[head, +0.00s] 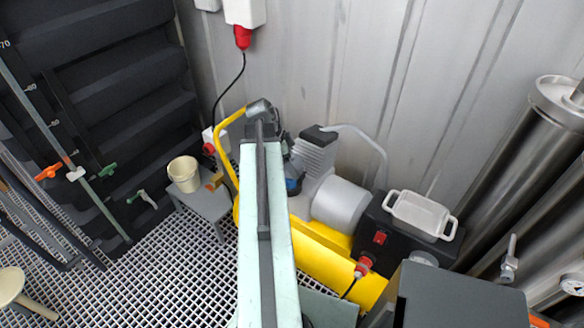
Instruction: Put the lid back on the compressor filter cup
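The compressor has a yellow tank (325,262), a grey finned head (315,150) and a light grey rounded motor housing (340,204). A small blue part (293,186) shows beside the head, partly behind my arm. I cannot make out the filter cup or its lid for certain; my arm covers part of the compressor. A cream cup-shaped vessel (184,174), open at the top, stands on a small grey table left of the compressor. My arm reaches up the middle of the view to a dark joint. My gripper does not show.
A white two-handled dish (420,214) sits on a black box (395,238) at the right. A small orange-brown block (214,181) lies beside the cream vessel on the grey table (208,203). Steel cylinders stand far right, dark ribbed tanks left.

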